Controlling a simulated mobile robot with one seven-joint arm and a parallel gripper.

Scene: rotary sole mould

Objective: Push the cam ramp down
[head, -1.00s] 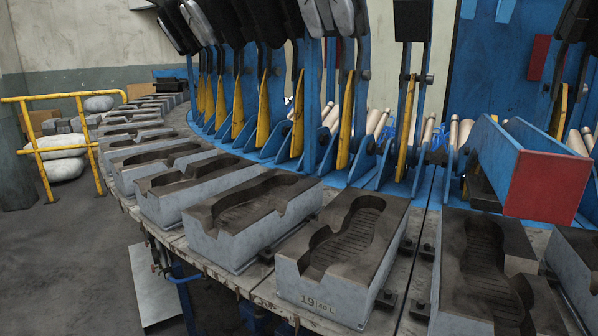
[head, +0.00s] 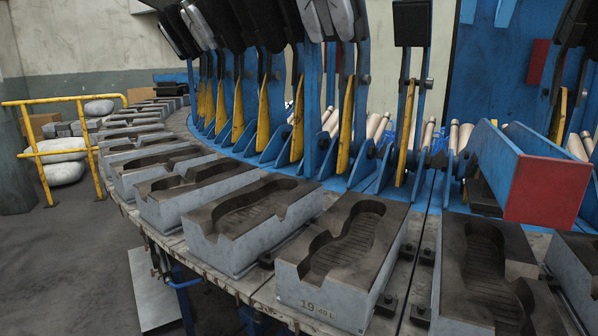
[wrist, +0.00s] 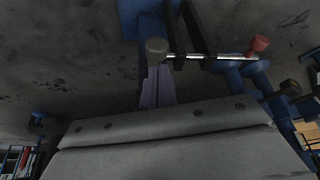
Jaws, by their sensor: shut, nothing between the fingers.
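I cannot pick out the cam ramp for certain. A pale grey sloped plate (head: 153,290) hangs below the turntable rim at lower left in the head view, beside a small bracket and blue pipework. Contact cannot be told. My gripper is not in the head view.
Grey sole moulds (head: 340,260) stand along the turntable rim (head: 215,282). Blue uprights with yellow levers (head: 345,125) rise behind them. A yellow rail (head: 60,152) and pale sacks stand at far left. Dark floor (head: 75,250) is open at lower left.

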